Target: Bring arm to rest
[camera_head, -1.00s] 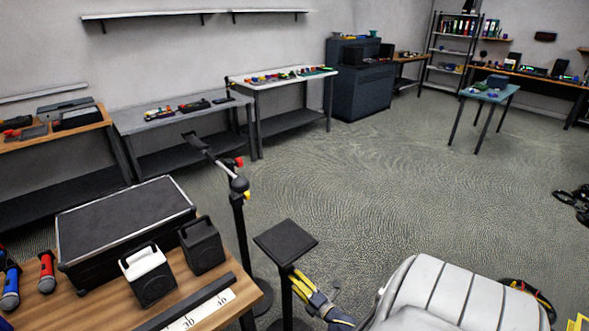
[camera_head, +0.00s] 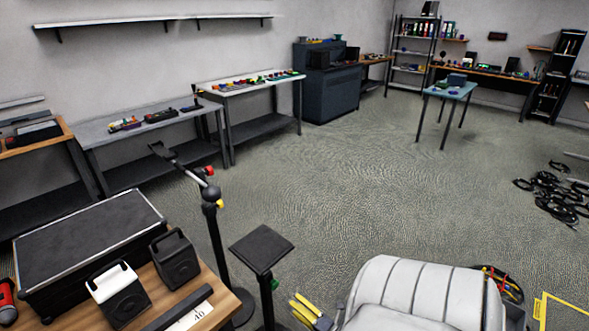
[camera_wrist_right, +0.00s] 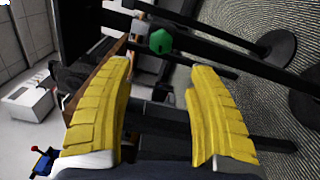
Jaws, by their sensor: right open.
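My right gripper (camera_head: 306,310) shows at the bottom of the head view, between a black-topped stand (camera_head: 262,246) and a white ribbed object (camera_head: 425,295). Its yellow fingers are apart. In the right wrist view the open gripper (camera_wrist_right: 160,85) has nothing between its fingertips. A green knob (camera_wrist_right: 160,41) on a dark stand shows beyond the fingers; its distance from them is hard to tell. My left gripper is not in the head view.
A wooden table (camera_head: 232,306) at lower left carries a black case (camera_head: 85,245) and two small speakers (camera_head: 115,293). A microphone stand (camera_head: 214,235) rises beside it. Black cables (camera_head: 555,195) lie on the floor at right. The middle floor is open.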

